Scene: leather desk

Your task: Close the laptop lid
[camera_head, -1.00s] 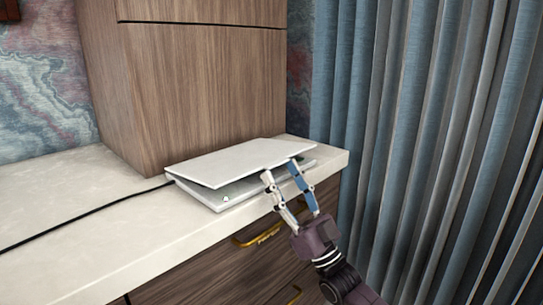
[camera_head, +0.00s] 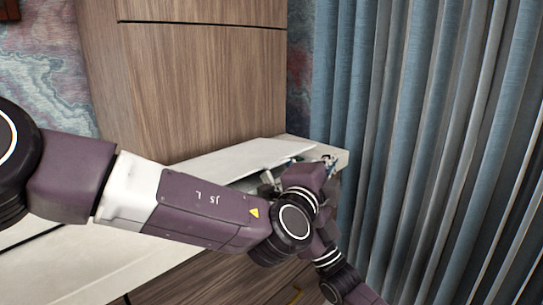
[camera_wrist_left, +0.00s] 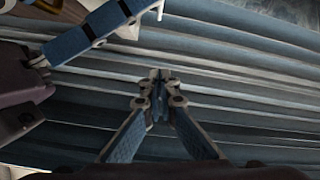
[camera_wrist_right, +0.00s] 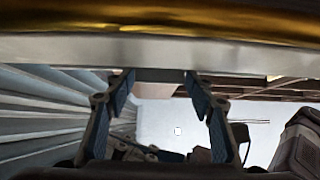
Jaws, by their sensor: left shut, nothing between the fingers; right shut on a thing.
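The pale laptop (camera_head: 230,155) lies on the desk, its lid tilted low over the base. My left arm hides most of its front and left side. My left gripper (camera_head: 328,161) is by the laptop's right end; its tips meet with nothing between them in the left wrist view (camera_wrist_left: 158,78). My right gripper (camera_head: 268,178) is mostly hidden behind my left arm at the laptop's front edge. In the right wrist view its fingers (camera_wrist_right: 157,76) stand apart at a pale edge and are shut on the laptop; the exact contact is unclear.
The pale desk top (camera_head: 110,265) has a wooden cabinet (camera_head: 200,90) standing behind the laptop. Blue-grey curtains (camera_head: 430,130) hang at the right, close to my left gripper. My two grippers are very near each other.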

